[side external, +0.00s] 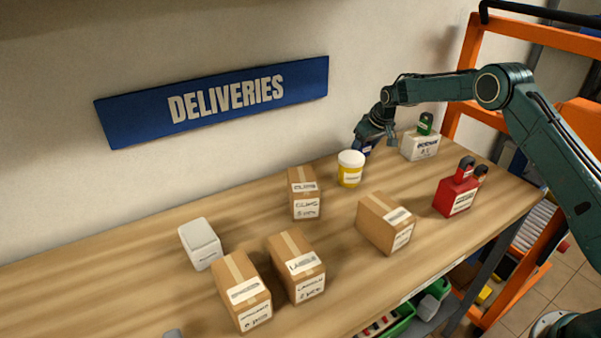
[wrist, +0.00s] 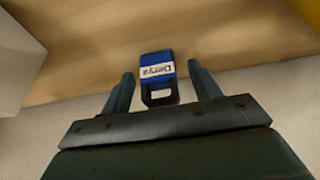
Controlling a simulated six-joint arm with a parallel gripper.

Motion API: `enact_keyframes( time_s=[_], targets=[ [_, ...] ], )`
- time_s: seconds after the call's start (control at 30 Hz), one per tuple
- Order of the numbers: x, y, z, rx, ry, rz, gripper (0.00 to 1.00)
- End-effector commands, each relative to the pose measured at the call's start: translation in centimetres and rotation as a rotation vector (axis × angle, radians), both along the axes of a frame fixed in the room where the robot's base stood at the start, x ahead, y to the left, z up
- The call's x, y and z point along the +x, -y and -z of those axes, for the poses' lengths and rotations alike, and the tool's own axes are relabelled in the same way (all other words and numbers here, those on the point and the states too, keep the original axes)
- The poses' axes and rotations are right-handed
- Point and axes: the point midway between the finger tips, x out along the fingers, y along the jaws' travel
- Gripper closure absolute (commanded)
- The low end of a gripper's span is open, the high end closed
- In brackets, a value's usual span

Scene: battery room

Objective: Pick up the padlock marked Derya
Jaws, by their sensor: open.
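The padlock marked Derya (wrist: 157,70) is blue with a white label and a dark shackle. In the wrist view it lies between the two fingers of my gripper (wrist: 162,75), with the shackle toward the palm. I see gaps on both sides of it, so the fingers do not appear to touch it. In the side view my gripper (side external: 364,138) is low over the back of the bench, and a bit of the blue padlock (side external: 367,149) shows beneath it, mostly hidden.
A yellow tub with a white lid (side external: 350,170) stands close beside my gripper. A white box with a green padlock (side external: 420,147) is to the right. A red box (side external: 456,195) with dark-shackled padlocks and several cartons (side external: 386,224) stand nearer. The wall is close behind.

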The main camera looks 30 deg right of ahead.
Motion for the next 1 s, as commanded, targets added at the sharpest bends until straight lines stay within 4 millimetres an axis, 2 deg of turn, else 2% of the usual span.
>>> enact_keyframes(
  time_s=[0.3,0.5,0.57,1.0],
  targets=[
    [-0.03,0.00,0.00,0.000,-0.001,0.000,0.40],
    [-0.04,0.00,-0.01,0.000,-0.001,0.000,0.79],
    [-0.04,0.00,-0.01,0.000,-0.001,0.000,0.89],
    [0.01,0.01,-0.69,0.000,0.001,0.000,0.89]
  ],
)
